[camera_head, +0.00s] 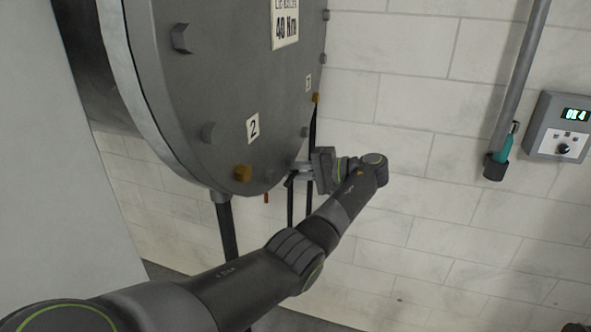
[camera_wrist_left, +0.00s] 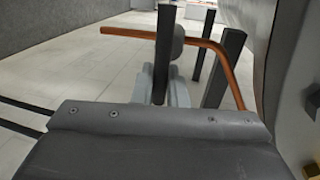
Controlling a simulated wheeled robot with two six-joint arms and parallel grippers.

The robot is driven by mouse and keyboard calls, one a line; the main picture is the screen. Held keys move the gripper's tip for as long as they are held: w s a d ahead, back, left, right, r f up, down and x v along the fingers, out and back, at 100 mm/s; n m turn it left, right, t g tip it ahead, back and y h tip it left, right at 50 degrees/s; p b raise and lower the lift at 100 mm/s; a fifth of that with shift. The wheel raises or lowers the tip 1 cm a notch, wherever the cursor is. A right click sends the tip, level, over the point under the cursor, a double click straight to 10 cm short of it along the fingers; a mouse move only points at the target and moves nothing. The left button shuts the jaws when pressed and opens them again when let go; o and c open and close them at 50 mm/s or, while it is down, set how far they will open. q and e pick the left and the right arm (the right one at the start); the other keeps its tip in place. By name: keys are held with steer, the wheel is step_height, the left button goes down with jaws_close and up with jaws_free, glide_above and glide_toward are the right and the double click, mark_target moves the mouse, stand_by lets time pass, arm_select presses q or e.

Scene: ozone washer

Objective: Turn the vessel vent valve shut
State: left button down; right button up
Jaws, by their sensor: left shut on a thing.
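The grey vessel (camera_head: 225,110) has a round front door. My left arm reaches across below it, and my left gripper (camera_head: 303,167) is at the vessel's lower right edge. In the left wrist view the gripper's grey fingers (camera_wrist_left: 172,92) are shut around a narrow dark upright bar (camera_wrist_left: 164,45), which appears to be the vent valve's handle. A bent copper pipe (camera_wrist_left: 135,33) runs past it, with a grey rounded part (camera_wrist_left: 178,41) close to the fingers. In the head view the valve body is hidden behind the door and gripper. My right gripper is in neither view.
Dark posts (camera_wrist_left: 222,68) stand beyond the copper pipe in the wrist view, close to the gripper. The door carries bolts and a number 2 plate (camera_head: 253,128). A control box (camera_head: 562,127) with a display and a grey pipe (camera_head: 525,70) are on the white block wall at right.

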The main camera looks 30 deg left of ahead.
arm_select(q)
steer(key=c, duration=1.5)
jaws_free()
steer(key=shift+c, duration=0.2)
steer(key=p+v, duration=0.2)
steer(key=v, duration=0.5)
steer(key=shift+d, duration=0.3)
steer(key=shift+w, duration=0.15)
